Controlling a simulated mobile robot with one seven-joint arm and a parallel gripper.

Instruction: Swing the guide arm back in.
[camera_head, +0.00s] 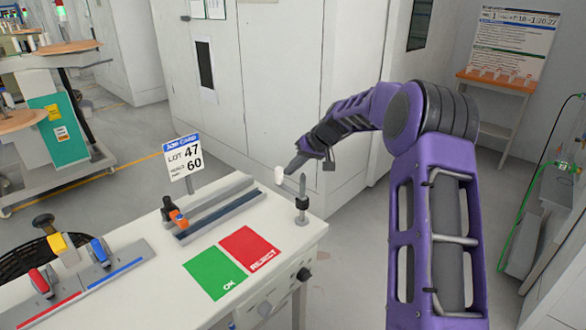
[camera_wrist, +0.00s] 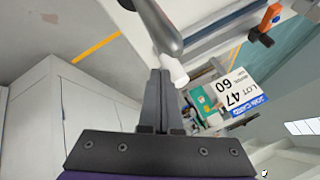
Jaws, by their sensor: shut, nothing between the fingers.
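The guide arm shows in the wrist view as a smooth grey bar (camera_wrist: 155,25) with a rounded end, and a white roller (camera_wrist: 179,76) sits by that end. In the head view the white roller (camera_head: 279,177) shows just left of my fingertips, near the table's far right corner. A grey post with a black collar (camera_head: 302,203) stands at that corner. The link between post and roller is not clear there. My gripper (camera_head: 290,169) is shut and empty, its fingertips (camera_wrist: 161,73) close beside the roller and bar end. Whether they touch cannot be told.
The white table (camera_head: 195,250) carries a green OK mat (camera_head: 214,273), a red REJECT mat (camera_head: 250,249), grey rails (camera_head: 216,213) with an orange-black clamp (camera_head: 174,212), and a job card (camera_head: 184,160). White cabinets (camera_head: 270,80) stand behind. Floor right of the table is clear.

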